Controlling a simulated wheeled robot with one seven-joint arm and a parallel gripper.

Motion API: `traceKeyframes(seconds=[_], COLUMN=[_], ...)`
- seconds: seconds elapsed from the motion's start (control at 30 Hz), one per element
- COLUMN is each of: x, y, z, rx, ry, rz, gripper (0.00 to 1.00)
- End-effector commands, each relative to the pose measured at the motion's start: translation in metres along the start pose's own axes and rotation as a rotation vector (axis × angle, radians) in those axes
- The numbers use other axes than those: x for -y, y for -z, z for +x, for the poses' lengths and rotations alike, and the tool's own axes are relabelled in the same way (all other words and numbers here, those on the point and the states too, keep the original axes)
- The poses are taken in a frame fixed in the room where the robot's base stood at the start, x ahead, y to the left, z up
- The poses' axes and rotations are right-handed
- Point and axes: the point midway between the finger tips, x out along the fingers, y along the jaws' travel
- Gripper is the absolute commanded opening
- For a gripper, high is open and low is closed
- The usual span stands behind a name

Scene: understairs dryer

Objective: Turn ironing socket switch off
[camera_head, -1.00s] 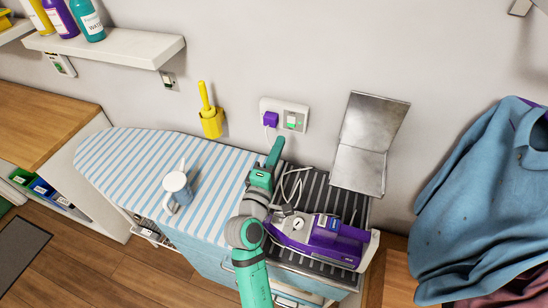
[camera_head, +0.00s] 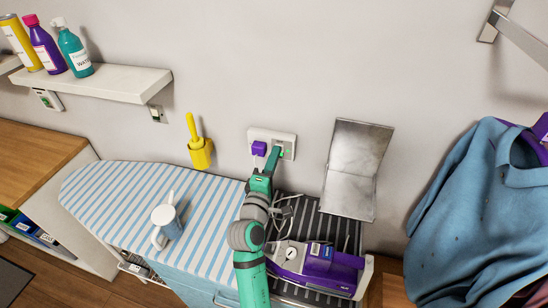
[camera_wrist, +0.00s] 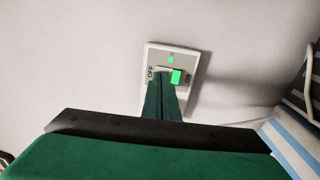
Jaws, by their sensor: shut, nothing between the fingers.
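The white wall socket (camera_head: 256,134) is above the ironing board, with a purple plug (camera_head: 259,148) in its left half. In the wrist view, the socket plate (camera_wrist: 193,60) has OFF on the left and ON on the right. A green light (camera_wrist: 171,59) shows above the switch (camera_wrist: 176,76), whose green patch is on the ON side. My gripper (camera_head: 277,150) is shut and empty, with its tips in front of the switch. In the wrist view, the fingertips (camera_wrist: 163,82) cover the switch's OFF-side part. I cannot tell whether they touch it.
A metal plate (camera_head: 352,165) stands right of the socket. A yellow holder (camera_head: 200,153) hangs left.

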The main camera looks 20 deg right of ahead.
Motion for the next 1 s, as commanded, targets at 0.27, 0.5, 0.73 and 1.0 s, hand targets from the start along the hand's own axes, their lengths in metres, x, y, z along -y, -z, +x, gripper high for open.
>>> traceKeyframes(seconds=[0.27,0.5,0.73,1.0], x=[-0.002,-0.007,-0.017,-0.029], y=[0.000,0.001,0.005,0.005], z=[0.002,-0.018,-0.063,-0.109], rx=[0.000,0.003,-0.003,-0.001], ry=[-0.002,-0.003,-0.001,-0.001], rz=[0.001,0.001,-0.001,0.000], gripper=[0.00,0.00,0.00,0.00])
